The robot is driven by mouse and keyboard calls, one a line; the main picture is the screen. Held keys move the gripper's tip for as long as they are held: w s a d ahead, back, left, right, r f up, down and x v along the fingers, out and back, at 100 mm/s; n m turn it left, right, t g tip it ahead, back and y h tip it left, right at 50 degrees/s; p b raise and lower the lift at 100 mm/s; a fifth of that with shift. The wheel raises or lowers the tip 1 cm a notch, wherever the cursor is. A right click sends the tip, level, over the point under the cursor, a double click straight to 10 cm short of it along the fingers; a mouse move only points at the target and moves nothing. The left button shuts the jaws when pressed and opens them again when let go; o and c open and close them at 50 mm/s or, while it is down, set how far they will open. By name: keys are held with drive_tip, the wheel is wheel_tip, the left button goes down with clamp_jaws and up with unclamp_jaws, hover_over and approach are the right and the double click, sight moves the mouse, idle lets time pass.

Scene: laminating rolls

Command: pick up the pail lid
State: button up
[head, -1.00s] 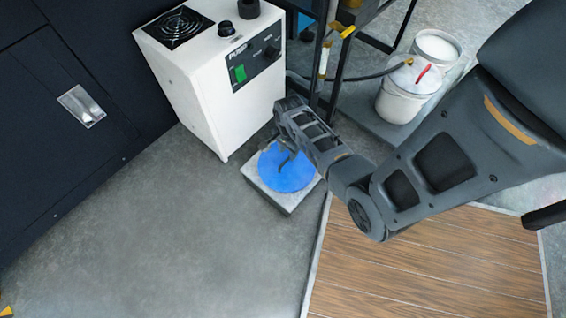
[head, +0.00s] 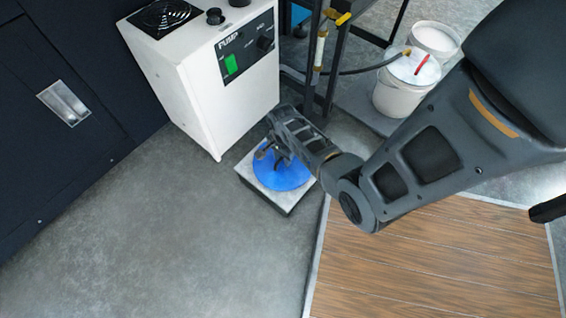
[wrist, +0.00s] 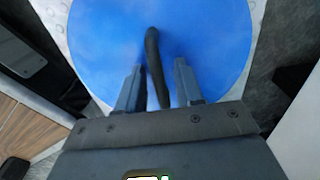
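The pail lid (head: 285,178) is a round blue disc lying on a low grey block (head: 285,206) on the floor. In the wrist view the blue lid (wrist: 205,35) fills the upper middle, with a dark upright handle (wrist: 153,55) on it. My gripper (wrist: 160,72) is open, with one finger on each side of the handle's near part. A gap shows between the handle and the right finger; the left finger is closer to it. In the head view my gripper (head: 274,158) is over the lid and hides part of it.
A white pump box (head: 205,85) stands just behind and left of the block. A dark metal frame (head: 325,70) with a hose rises behind. White pails (head: 402,90) stand at the back right. Wooden boards (head: 430,265) lie at the front right. Grey floor at the left is clear.

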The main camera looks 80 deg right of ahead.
clamp_jaws()
idle(0.3)
